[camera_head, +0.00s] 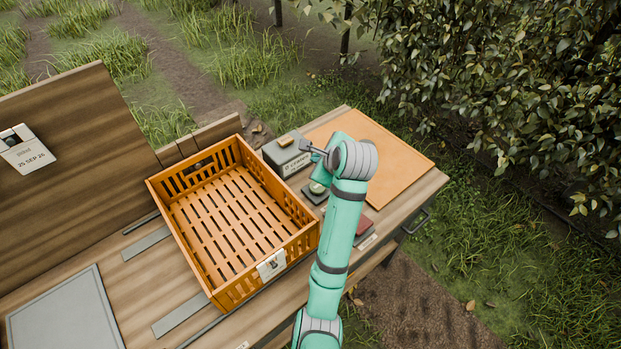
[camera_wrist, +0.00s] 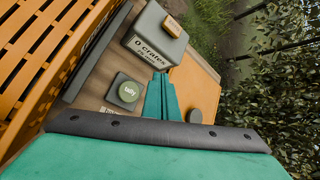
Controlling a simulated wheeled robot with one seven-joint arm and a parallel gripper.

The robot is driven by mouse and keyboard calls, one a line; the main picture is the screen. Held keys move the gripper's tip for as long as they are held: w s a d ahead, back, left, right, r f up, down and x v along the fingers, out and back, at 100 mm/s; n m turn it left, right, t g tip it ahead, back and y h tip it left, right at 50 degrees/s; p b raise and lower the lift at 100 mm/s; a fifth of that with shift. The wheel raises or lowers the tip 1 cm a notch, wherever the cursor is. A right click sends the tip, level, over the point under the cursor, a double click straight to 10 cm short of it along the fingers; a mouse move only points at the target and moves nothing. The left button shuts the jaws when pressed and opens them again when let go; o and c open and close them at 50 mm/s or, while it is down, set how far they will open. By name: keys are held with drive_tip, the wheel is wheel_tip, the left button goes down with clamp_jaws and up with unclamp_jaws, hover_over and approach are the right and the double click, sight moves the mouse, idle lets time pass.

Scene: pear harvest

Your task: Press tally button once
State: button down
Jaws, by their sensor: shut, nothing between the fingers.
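The tally button (camera_wrist: 128,91) is a round green button marked "tally" on a dark square base. It lies on the bench, left of my fingers in the wrist view, and part of it also shows beside my arm in the head view (camera_head: 317,188). A grey counter box (camera_wrist: 150,47) reading "0 crates" stands beyond it; it also shows in the head view (camera_head: 283,157). My gripper (camera_wrist: 161,77) is shut and empty, beside the button in the wrist view. Its height above the bench is hard to tell.
An empty orange slatted crate (camera_head: 233,278) stands left of the button. An orange block (camera_wrist: 173,26) sits on the counter box. An orange board (camera_head: 400,160) lies at the bench's right end. A dark round thing (camera_wrist: 194,116) is right of my fingers. Hedge (camera_head: 500,80) borders the right.

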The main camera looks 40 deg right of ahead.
hover_over(319, 189)
wheel_tip(319, 189, down, 8)
drive_tip(key=shift+r, duration=0.15)
drive_tip(key=shift+w+f, duration=0.1)
drive_tip(key=shift+f, duration=0.45)
drive_tip(key=shift+s+d, duration=0.2)
drive_tip(key=shift+d, duration=0.05)
drive_tip(key=shift+w+a, duration=0.1)
drive_tip(key=shift+a, duration=0.25)
drive_tip(key=shift+d, duration=0.15)
drive_tip(key=shift+w, duration=0.1)
idle(0.8)
